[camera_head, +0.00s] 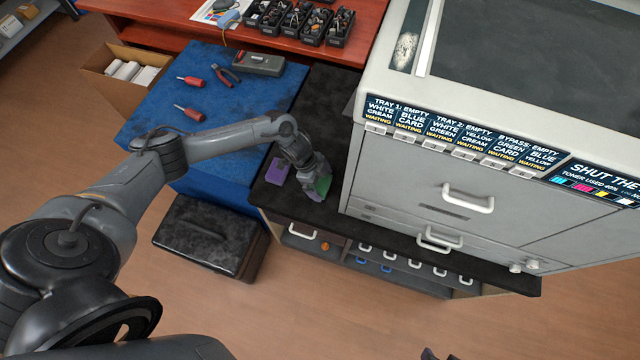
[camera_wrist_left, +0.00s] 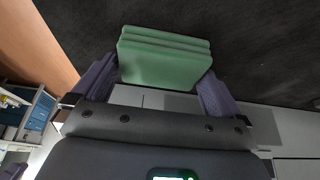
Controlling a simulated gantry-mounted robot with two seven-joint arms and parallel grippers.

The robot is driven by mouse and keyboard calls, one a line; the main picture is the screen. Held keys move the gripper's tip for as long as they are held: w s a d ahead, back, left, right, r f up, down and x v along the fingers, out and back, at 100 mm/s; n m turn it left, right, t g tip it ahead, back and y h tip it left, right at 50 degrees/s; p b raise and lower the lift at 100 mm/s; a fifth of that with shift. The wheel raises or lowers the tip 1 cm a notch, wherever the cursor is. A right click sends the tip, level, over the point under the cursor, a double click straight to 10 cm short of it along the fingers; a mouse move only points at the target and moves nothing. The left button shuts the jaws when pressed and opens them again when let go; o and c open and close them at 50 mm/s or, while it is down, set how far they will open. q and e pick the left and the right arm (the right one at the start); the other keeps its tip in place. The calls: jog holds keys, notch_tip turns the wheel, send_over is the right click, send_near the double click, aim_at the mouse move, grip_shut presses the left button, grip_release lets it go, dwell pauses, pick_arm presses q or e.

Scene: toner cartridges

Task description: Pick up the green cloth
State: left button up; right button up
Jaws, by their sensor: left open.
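The green cloth (camera_wrist_left: 165,62) is a folded stack of soft layers on the dark bench top, in the upper middle of the left wrist view. My left gripper (camera_head: 316,188) points down at the bench top beside the printer. In the left wrist view its open fingers (camera_wrist_left: 160,88) stand on either side of the cloth's near part. I cannot tell whether the fingers touch it. A small dark piece at the bottom of the head view may be part of my right arm.
A purple cloth (camera_head: 277,171) lies on the bench top (camera_head: 333,90) left of the gripper. The large printer (camera_head: 440,180) stands close on the right. A blue mat (camera_head: 170,125) with red-handled tools is at left. A black box (camera_head: 205,235) stands below it.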

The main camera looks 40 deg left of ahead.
aim_at(321, 183)
pick_arm(q)
jog(key=shift+c, duration=0.2)
jog(key=c, duration=0.7)
jog(key=shift+r, duration=0.1)
notch_tip(321, 183, up, 10)
jog(key=shift+f+p, duration=0.1)
jog(key=shift+p, duration=1)
